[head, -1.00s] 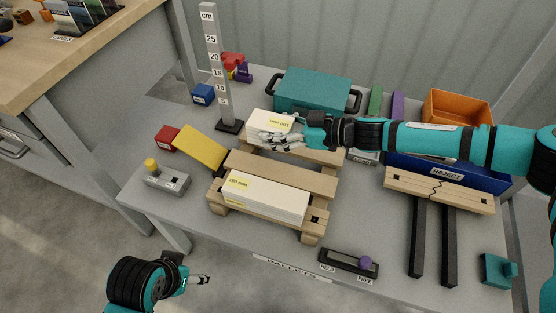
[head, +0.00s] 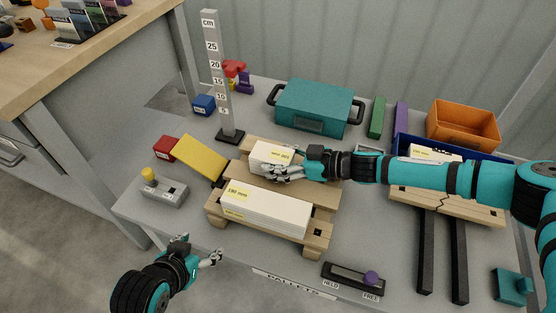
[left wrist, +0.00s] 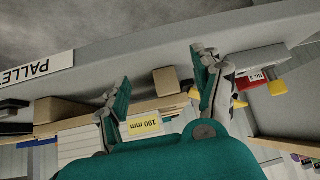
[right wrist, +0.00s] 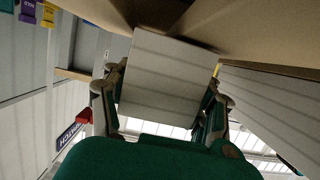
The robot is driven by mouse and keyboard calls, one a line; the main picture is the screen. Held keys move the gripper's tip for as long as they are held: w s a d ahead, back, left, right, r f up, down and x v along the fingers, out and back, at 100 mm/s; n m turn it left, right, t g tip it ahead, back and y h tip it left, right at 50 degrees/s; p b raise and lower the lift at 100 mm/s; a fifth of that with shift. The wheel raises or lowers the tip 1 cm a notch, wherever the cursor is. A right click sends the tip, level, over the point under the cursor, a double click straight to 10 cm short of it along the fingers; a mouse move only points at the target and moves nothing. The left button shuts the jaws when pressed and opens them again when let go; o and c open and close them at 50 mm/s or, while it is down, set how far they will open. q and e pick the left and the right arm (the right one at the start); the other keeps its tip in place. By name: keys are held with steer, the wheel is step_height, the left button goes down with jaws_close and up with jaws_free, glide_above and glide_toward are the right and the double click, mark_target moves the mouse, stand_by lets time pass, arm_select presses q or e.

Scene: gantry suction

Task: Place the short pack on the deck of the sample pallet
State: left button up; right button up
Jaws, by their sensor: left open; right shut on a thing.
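The short white pack (head: 262,158) with a yellow label is in my right gripper (head: 283,172). It also shows between the fingers in the right wrist view (right wrist: 172,80). It is at the far part of the wooden sample pallet (head: 325,205); whether it touches the deck I cannot tell. A longer white pack (head: 268,215), labelled 190 mm, lies along the pallet's front. My left gripper (head: 203,250) is open and empty, low in front of the table edge; the left wrist view shows its spread fingers (left wrist: 158,85) near the pallet's front.
A height gauge (head: 217,75) stands behind the pallet. A yellow ramp-like piece (head: 202,157) and a grey switch box (head: 164,188) are at left. A blue tray (head: 490,157) holding a white pack and a cracked pallet (head: 480,210) are at right. A held/free slider (head: 352,276) is at front.

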mark_target(292, 161)
steer(key=shift+f, duration=0.1)
steer(key=o, duration=1.4)
steer(key=shift+c, duration=0.2)
steer(key=shift+s+d+r, duration=0.1)
steer(key=shift+d+r, duration=0.1)
steer(key=shift+d, duration=0.05)
steer(key=p+v, duration=0.1)
steer(key=v, duration=0.4)
steer(key=shift+p, duration=0.4)
steer(key=p+v, duration=0.1)
steer(key=v, duration=0.4)
steer(key=shift+s+d+r, duration=0.1)
steer(key=shift+d, duration=0.15)
arm_select(q)
steer(key=s+a+f+g+y, duration=0.1)
steer(key=s+g, duration=0.3)
steer(key=s, duration=0.4)
steer(key=shift+a+g, duration=0.3)
steer(key=shift+a, duration=0.5)
arm_select(e)
steer(key=shift+s+d+r, duration=0.1)
steer(key=shift+d, duration=0.3)
